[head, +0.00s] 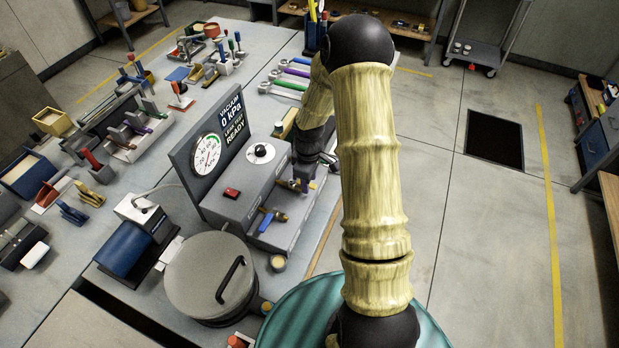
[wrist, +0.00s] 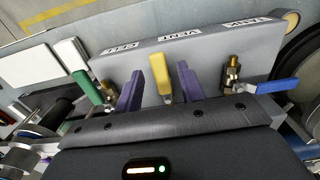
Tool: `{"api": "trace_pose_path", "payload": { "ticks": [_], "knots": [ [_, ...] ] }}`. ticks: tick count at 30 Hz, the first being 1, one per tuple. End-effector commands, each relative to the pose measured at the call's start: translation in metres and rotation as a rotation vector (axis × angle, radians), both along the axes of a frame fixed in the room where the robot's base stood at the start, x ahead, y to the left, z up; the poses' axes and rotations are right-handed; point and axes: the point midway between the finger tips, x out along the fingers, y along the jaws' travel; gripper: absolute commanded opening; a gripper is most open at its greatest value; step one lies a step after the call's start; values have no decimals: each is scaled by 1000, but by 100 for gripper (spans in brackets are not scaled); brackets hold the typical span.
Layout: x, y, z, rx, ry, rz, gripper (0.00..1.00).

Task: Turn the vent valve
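The vent valve's yellow lever (wrist: 160,73) shows in the wrist view below the upside-down VENT label (wrist: 173,32). My gripper (wrist: 160,85) has purple fingers standing apart on both sides of the lever. A gap shows between the left finger and the lever. A second yellow piece lies close to the right finger; I cannot tell whether it belongs to the valve. The lever's base is hidden behind my gripper's dark body. In the head view my gripper (head: 301,184) is at the right end of the grey valve box (head: 243,195), partly hidden by my arm.
A green-handled valve (wrist: 88,87) stands left of the vent valve, and a blue-handled valve (wrist: 275,86) stands right. The box carries a dial (head: 261,153), a red button (head: 232,193) and a gauge panel (head: 208,155). A lidded round tank (head: 205,275) stands in front.

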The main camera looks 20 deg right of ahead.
Motion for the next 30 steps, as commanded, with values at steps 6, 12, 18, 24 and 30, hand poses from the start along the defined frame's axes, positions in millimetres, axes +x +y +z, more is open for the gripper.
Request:
{"api": "trace_pose_path", "payload": {
  "ticks": [6,12,18,24,30],
  "knots": [
    [1,-1,9,-1,-2,-3,39],
    [1,-1,37,-1,-6,-3,39],
    [1,-1,76,-2,-6,-3,39],
    [0,0,116,-1,-6,-1,39],
    [0,-1,153,-1,-4,-1,39]
  ]
}}
